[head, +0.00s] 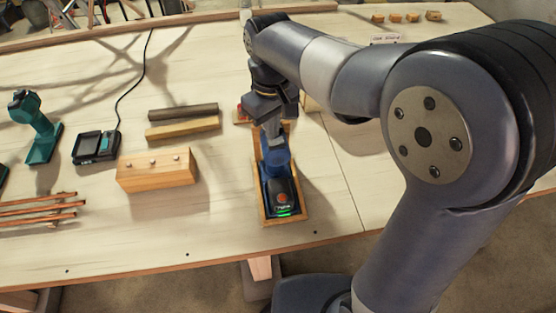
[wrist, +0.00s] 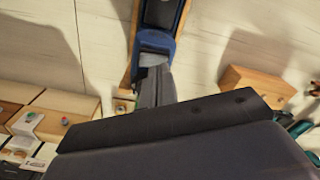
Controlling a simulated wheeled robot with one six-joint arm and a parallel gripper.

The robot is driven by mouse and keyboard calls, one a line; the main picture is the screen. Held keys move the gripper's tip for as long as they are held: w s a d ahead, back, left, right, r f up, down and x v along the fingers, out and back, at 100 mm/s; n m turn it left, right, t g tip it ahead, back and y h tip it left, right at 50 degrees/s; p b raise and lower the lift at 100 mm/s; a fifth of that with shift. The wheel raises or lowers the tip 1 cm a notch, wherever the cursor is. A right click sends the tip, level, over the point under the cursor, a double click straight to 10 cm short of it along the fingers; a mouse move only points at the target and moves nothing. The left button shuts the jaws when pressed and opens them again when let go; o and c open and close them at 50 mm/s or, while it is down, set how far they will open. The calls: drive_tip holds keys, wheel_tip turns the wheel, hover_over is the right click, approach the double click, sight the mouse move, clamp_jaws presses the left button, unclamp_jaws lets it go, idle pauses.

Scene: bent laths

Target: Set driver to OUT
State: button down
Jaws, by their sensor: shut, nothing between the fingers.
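A dark blue tool (head: 281,194), which looks like the driver, lies in a narrow wooden cradle (head: 301,212). It has an orange-red button and a lit green strip at its near end. In the wrist view the tool (wrist: 155,40) shows at the top, cut off by the frame edge. My gripper (head: 272,133) points down at the far end of the tool, fingers together, with nothing seen between them. In the wrist view my gripper (wrist: 155,75) overlaps the blue end; I cannot tell whether it touches. Any direction marking or switch position is hidden or too small to read.
A drilled wood block (head: 156,169), two bars (head: 183,120), a black charger (head: 97,146) and a teal drill (head: 40,130) stand to the left. Copper-coloured rods (head: 40,206) lie front left. Small wooden blocks (head: 412,17) and a label card (head: 386,38) are at the back right.

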wheel_tip(320, 180, up, 5)
drive_tip(key=p, duration=0.4)
drive_tip(key=shift+r, duration=0.2)
drive_tip(key=shift+f, duration=0.15)
wheel_tip(320, 180, down, 7)
drive_tip(key=b, duration=0.6)
drive_tip(key=shift+r, duration=0.3)
